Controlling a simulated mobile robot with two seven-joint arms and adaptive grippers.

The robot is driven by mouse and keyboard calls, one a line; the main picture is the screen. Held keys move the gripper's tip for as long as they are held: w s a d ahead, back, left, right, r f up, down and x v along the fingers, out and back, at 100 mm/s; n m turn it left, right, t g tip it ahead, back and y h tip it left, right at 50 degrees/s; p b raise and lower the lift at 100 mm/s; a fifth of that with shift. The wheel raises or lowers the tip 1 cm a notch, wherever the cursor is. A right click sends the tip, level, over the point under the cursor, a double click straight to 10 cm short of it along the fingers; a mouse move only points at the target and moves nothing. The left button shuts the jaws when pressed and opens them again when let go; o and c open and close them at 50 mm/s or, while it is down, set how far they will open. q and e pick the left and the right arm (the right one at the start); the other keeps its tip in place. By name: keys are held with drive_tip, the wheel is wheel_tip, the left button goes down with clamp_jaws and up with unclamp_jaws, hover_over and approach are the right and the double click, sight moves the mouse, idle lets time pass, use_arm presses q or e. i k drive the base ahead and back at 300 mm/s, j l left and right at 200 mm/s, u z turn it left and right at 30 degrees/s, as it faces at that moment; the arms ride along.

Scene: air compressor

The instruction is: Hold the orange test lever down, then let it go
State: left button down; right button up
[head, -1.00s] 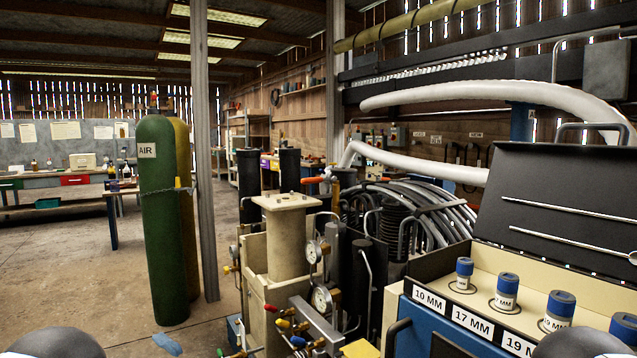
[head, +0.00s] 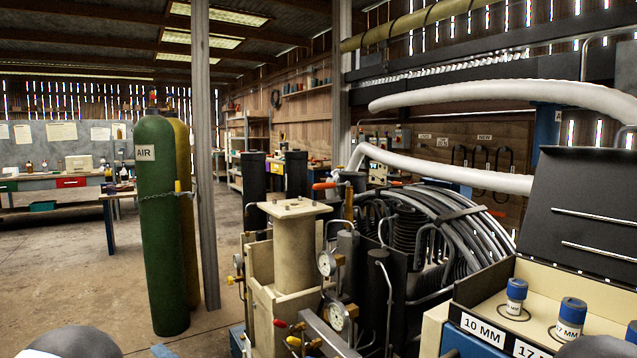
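An orange-red lever (head: 325,185) sticks out to the left from a brass fitting (head: 348,202) on top of the compressor, behind a cream cylinder block (head: 295,250). It looks roughly level, and nothing touches it. I cannot tell for certain that it is the test lever, since a smaller red handle (head: 280,323) also shows low at the front.
Black finned coils and hoses (head: 440,225) stand right of the lever. Two gauges (head: 326,263) sit below it. A green AIR bottle (head: 161,240) stands left.

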sight(320, 186)
drive_tip(key=i+j+z, duration=0.1)
drive_tip(key=i+j, duration=0.15)
drive_tip(key=i+j+z, duration=0.1)
drive_tip(key=i+j, duration=0.15)
drive_tip(key=j, duration=0.15)
drive_tip(key=i+j+z, duration=0.1)
drive_tip(key=i+j, duration=0.15)
drive_tip(key=i+j+z, duration=0.1)
drive_tip(key=i+j, duration=0.15)
drive_tip(key=j, duration=0.2)
drive_tip(key=i+j, duration=0.2)
drive_tip(key=j, duration=0.2)
drive_tip(key=i+j+z, duration=0.15)
drive_tip(key=j, duration=0.25)
drive_tip(key=i, duration=0.05)
